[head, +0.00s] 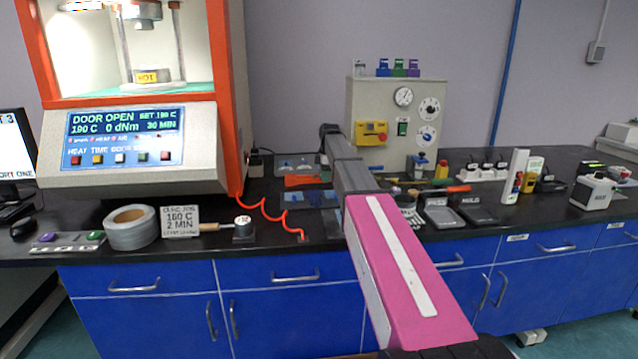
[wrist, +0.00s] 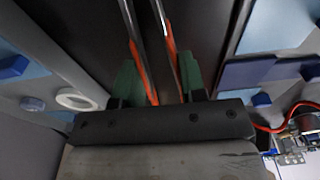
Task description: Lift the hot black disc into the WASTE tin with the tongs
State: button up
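In the wrist view, my gripper (wrist: 158,85) has its two green fingers around the tongs (wrist: 170,50). The fingers press on the orange grips of the tongs from both sides. The two metal arms of the tongs run up out of the picture, so their tips are hidden. In the head view my pink and grey arm reaches over the bench, and I cannot make out the gripper or tongs there. I cannot make out the black disc or a tin marked WASTE in either view.
The press (head: 130,140) at left reads DOOR OPEN, with a HOT label (head: 148,76) inside. A gauge panel (head: 372,105) stands behind my arm. Scales and small items crowd the right.

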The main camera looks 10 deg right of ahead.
notch_tip(320, 180, up, 11)
dwell(0.6)
